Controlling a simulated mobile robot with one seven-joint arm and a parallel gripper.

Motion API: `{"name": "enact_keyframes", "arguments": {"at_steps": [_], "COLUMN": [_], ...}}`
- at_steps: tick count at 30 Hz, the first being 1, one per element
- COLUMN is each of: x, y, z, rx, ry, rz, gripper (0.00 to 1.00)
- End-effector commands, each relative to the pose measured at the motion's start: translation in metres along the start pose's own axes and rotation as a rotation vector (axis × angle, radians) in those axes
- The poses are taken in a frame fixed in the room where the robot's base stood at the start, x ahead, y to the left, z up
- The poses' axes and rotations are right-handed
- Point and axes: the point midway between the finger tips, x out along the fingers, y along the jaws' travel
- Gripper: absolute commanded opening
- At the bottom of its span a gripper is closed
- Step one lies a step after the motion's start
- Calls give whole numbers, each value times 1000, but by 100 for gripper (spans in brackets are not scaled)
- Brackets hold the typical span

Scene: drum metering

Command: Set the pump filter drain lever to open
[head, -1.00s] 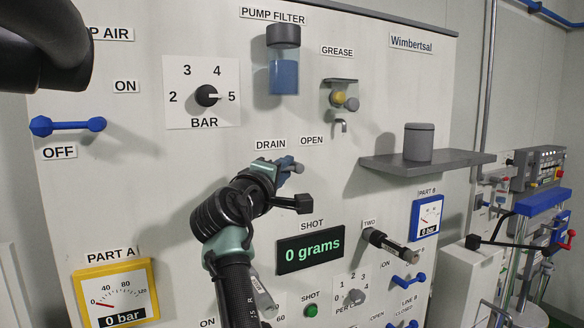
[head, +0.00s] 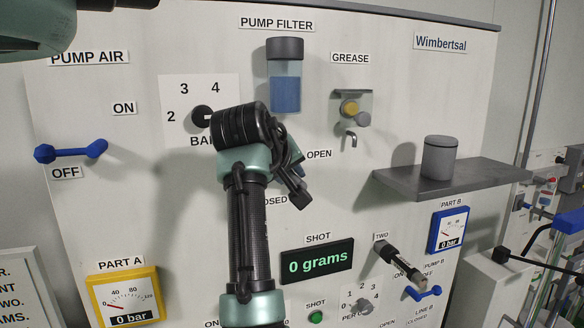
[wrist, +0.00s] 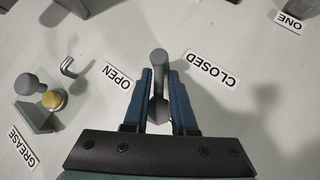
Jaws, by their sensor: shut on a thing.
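The pump filter drain lever (wrist: 158,75) is a grey handle with a rounded end. It shows in the wrist view between the two dark blue fingers of my gripper (wrist: 161,80), which is shut on it. The OPEN label (wrist: 117,76) is left of the lever in that view and the CLOSED label (wrist: 212,68) is right of it. The lever lies between the two labels. In the head view my arm hides the lever, the fingers and the DRAIN label. The OPEN label (head: 319,154) shows right of my wrist there, and the CLOSED label is partly covered.
The pump filter (head: 285,80) hangs above my wrist. The grease tap (head: 352,110) is to the right and also shows in the wrist view (wrist: 45,100). A grey shelf (head: 470,178) with a cylinder (head: 440,158) juts out further right. The shot display (head: 317,262) is below.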

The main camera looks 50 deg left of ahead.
Motion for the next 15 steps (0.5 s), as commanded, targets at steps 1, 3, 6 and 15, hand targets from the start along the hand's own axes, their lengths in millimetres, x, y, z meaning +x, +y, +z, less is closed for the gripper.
{"name": "enact_keyframes", "arguments": {"at_steps": [1,3,6,15], "x": [-6,-5,-4,-2], "y": [12,13,16,20], "z": [-9,-9,-8,-7], "rx": [33,79,142,302], "ry": [12,0,-19,-64], "rz": [-11,-58,-122,-284], "gripper": [0,0,0,0]}}
